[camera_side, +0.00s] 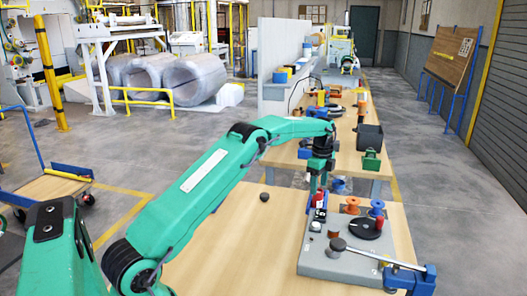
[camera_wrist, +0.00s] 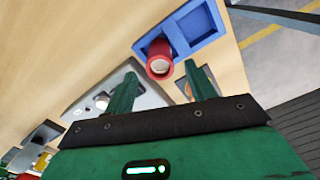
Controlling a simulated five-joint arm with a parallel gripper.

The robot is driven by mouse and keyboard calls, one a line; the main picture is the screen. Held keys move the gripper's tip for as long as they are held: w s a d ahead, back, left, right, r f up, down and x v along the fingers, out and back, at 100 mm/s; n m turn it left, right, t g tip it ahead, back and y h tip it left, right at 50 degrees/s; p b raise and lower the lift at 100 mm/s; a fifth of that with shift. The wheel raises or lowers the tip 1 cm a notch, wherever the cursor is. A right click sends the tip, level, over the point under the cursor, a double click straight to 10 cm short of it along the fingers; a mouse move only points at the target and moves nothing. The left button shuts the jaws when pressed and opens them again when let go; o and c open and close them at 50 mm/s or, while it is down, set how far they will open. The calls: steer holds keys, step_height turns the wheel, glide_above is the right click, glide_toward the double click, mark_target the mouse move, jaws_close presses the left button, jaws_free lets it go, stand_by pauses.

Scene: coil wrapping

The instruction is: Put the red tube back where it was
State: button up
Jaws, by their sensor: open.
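The red tube (camera_wrist: 158,51) stands in one compartment of a blue two-compartment tray (camera_wrist: 209,41) in the wrist view, its open end toward the camera. The other compartment looks empty. My gripper (camera_wrist: 160,70) is open, its green fingers apart on either side of the tube's near end in the picture; I see no contact. In the side view my gripper (camera_side: 317,189) points down at the left edge of the grey board, with the red tube (camera_side: 318,200) just under it. The tray is mostly hidden there.
A blue clamp (camera_side: 408,279) sits at the front right. The wooden table (camera_side: 240,245) left of the board is mostly clear.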

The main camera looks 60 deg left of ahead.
step_height(320, 180, up, 9)
steer(key=shift+f, duration=0.15)
stand_by(0.8)
steer(key=s+d+r+n+t, duration=0.3)
steer(key=s+d+r+n, duration=0.4)
steer(key=s+d+r, duration=0.7)
steer(key=s+d+f+n+t, duration=0.1)
steer(key=s+d+f+n, duration=0.1)
steer(key=s, duration=0.6)
steer(key=s+d+f+n, duration=0.2)
steer(key=s, duration=0.6)
steer(key=s+d+f+n+t, duration=0.1)
steer(key=s+d+f+n, duration=0.1)
steer(key=s, duration=0.6)
steer(key=shift+s+d+f+n+t, duration=0.2)
steer(key=shift+d+f+n+t, duration=0.05)
steer(key=shift+f+n+t, duration=0.05)
